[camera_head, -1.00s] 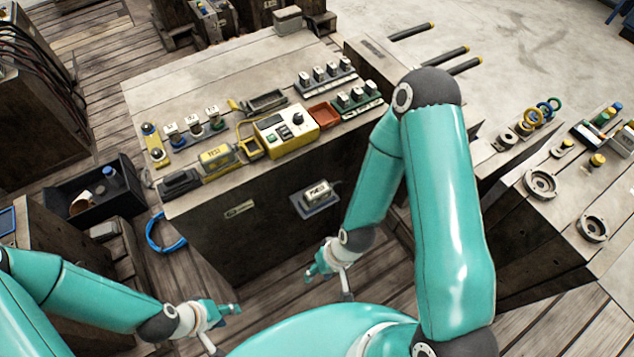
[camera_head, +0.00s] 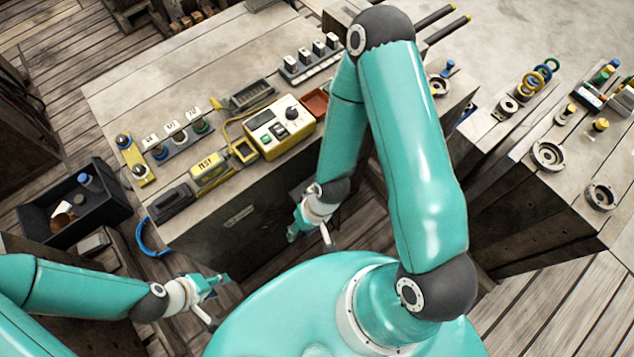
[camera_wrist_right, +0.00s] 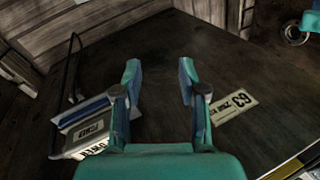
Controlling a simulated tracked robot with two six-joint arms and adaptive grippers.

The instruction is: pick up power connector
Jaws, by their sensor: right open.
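The power connector (camera_wrist_right: 88,131) is a grey block with a white POWER label, on a bluish holder on the dark bench front. In the right wrist view it is at the left, partly covered by my left-hand finger, and a thin dark cable appears to loop up near it. In the head view my right arm hides it. My right gripper (camera_wrist_right: 159,72) is open and empty, its fingers pointing at the bench front to the right of the connector. It also shows in the head view (camera_head: 309,237). My left gripper (camera_head: 217,299) hangs at lower left, away from the bench; its jaw state is unclear.
A yellow-and-white control box (camera_head: 280,127), a yellow TEST block (camera_head: 210,170) and a connector row (camera_head: 180,137) stand on the bench top. A black bin (camera_head: 70,215) is on the floor at left. A number plate (camera_wrist_right: 235,105) is on the bench front.

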